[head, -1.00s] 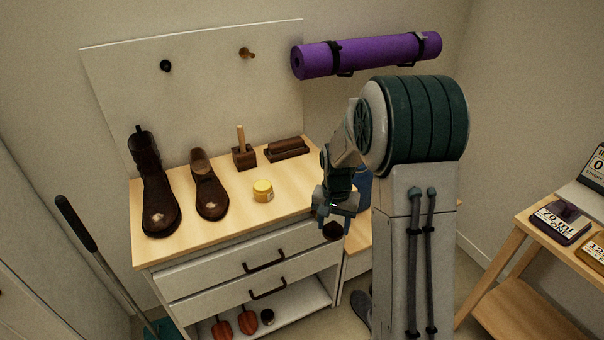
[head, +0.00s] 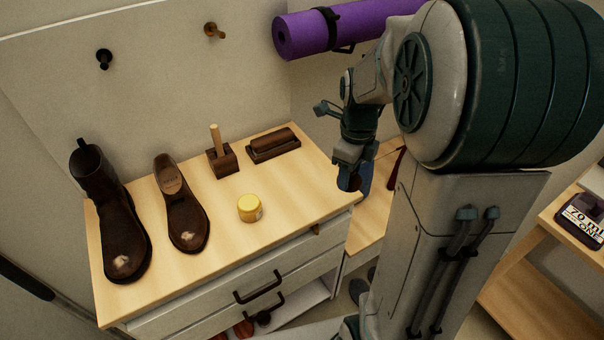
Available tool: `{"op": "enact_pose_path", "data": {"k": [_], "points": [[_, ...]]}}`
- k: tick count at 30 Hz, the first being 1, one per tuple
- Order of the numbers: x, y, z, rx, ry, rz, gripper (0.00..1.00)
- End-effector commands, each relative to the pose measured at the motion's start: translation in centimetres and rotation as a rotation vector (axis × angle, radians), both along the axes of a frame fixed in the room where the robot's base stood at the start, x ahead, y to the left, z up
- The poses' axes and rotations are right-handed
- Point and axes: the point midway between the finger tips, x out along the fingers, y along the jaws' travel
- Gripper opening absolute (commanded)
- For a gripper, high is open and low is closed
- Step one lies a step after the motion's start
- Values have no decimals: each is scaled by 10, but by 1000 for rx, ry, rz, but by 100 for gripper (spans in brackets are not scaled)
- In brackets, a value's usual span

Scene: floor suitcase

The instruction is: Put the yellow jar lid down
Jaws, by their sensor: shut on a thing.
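A small jar (head: 249,208) with a yellow top and a pale label stands upright on the wooden cabinet top, right of the shoes. I cannot tell whether the yellow top is a lid or the open jar's contents. My gripper (head: 349,178) is to the right of the jar, over the cabinet's right end. It is shut on a small dark brown thing (head: 348,181), mostly hidden by the fingers. I cannot make out whether this is the jar lid.
A dark boot (head: 117,225) and a brown shoe (head: 185,215) stand at the left. A wooden block with a peg (head: 222,158) and a brush (head: 272,145) lie behind. The cabinet top (head: 300,190) is clear right of the jar. A purple mat (head: 335,30) hangs above.

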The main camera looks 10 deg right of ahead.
Motion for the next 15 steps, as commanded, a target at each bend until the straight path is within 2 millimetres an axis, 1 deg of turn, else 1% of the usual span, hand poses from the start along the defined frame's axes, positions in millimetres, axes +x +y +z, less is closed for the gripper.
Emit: {"op": "enact_pose_path", "data": {"k": [2,5,8,15], "points": [[-2,0,1,2,1,-41,30],[3,6,-3,2,2,-59,30],[16,19,-14,3,4,-56,30],[56,54,-45,2,3,-53,30]]}}
